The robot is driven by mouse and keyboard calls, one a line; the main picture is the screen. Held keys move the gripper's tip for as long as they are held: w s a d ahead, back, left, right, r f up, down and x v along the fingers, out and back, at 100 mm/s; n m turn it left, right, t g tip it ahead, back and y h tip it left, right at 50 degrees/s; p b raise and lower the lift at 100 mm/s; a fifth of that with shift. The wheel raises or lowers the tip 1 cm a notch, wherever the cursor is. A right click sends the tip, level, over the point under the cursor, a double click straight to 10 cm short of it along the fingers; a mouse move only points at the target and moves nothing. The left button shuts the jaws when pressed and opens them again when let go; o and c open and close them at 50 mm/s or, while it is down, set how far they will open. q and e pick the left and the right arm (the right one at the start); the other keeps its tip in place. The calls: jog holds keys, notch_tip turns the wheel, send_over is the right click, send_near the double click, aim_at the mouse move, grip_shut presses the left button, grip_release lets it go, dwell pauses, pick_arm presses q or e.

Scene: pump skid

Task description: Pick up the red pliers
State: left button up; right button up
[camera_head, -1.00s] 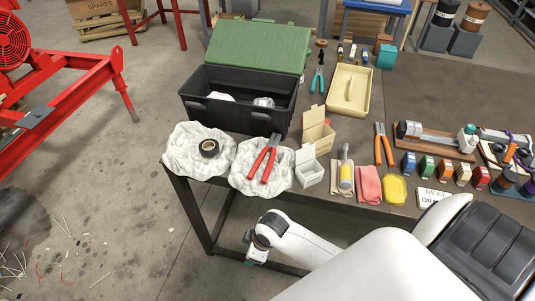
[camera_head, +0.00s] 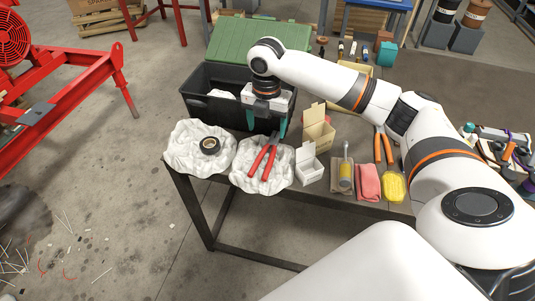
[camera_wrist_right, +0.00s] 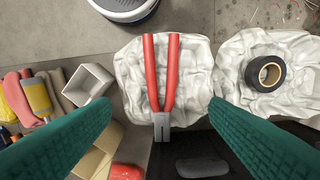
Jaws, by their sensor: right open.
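The red pliers (camera_head: 264,160) lie on a crumpled white cloth (camera_head: 282,178) near the front edge of the bench, with the red handles toward the edge and the grey head toward the toolbox. They also show in the right wrist view (camera_wrist_right: 151,75), with the grey head between my fingers in the picture. My right gripper (camera_head: 267,128) points down just behind the pliers' head, by the toolbox front. Its two green fingers stand wide apart and hold nothing. The height of the fingertips above the pliers is hard to tell. My left gripper is not in view.
An open black toolbox (camera_head: 226,114) with a green lid (camera_head: 232,40) stands behind. Black tape (camera_head: 210,146) lies on another white cloth to the left. Small open boxes (camera_head: 309,166), a yellow-handled tool (camera_head: 345,172), a pink cloth (camera_head: 367,183) and orange-handled pliers (camera_head: 383,145) lie to the right.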

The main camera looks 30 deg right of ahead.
jog(key=p, duration=0.1)
send_over(268, 149)
jog(key=s+a, duration=0.1)
jog(key=s, duration=0.1)
notch_tip(268, 149, down, 6)
jog(key=shift+w, duration=0.15)
jog(key=f, duration=0.3)
jog(key=f+p, duration=0.1)
jog(key=f, duration=0.1)
jog(key=shift+w+f, duration=0.1)
jog(key=shift+w, duration=0.25)
jog(key=shift+c, duration=0.2)
jog(key=c, duration=0.9)
